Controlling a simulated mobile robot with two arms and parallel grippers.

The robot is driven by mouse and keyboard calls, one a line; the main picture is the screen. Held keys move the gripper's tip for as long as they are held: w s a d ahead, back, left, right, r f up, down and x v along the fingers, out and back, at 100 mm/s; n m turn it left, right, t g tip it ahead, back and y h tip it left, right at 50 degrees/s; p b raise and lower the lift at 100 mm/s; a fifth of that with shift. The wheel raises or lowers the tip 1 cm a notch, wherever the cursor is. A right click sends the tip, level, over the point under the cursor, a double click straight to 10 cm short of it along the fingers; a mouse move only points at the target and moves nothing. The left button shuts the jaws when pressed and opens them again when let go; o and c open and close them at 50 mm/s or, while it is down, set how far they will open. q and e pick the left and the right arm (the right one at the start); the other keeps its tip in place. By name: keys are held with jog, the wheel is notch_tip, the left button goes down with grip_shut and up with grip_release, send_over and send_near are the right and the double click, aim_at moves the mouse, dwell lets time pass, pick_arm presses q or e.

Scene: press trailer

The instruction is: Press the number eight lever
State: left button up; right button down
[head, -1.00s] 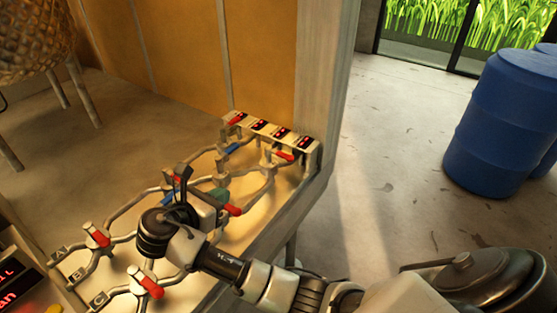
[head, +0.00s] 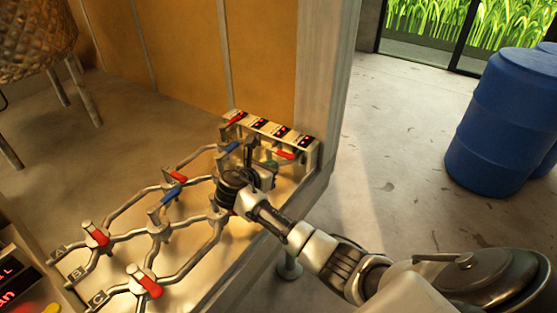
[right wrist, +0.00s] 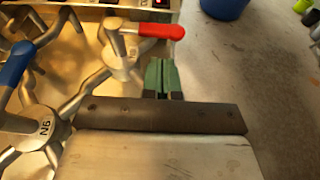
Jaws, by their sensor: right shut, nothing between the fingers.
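A pipe board (head: 205,240) with red and blue levers fills the lower left of the head view. My right gripper (head: 271,162) is over its far right part, shut and empty, with green fingertips. A red lever (head: 286,154) sits just beyond the fingertips. In the right wrist view a red lever (right wrist: 155,30) on a round valve lies just ahead of the green fingertips (right wrist: 160,76), seemingly apart from them. A blue lever (right wrist: 17,64) on a valve marked N6 is at the left there. I cannot read a number eight on any lever. My left gripper is not in view.
A row of red displays (head: 281,131) stands at the board's far end, by a wooden post (head: 325,90). More levers, one red (head: 97,236) and one blue (head: 172,192), are nearer. Blue barrels (head: 500,125) stand on open floor at the right.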

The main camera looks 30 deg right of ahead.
aim_at(279, 152)
jog(key=shift+w+d, duration=0.25)
jog(key=shift+d, duration=0.4)
jog(key=shift+w+d, duration=0.25)
jog(key=shift+d, duration=0.35)
jog(key=shift+w+d, duration=0.25)
jog(key=shift+d, duration=0.4)
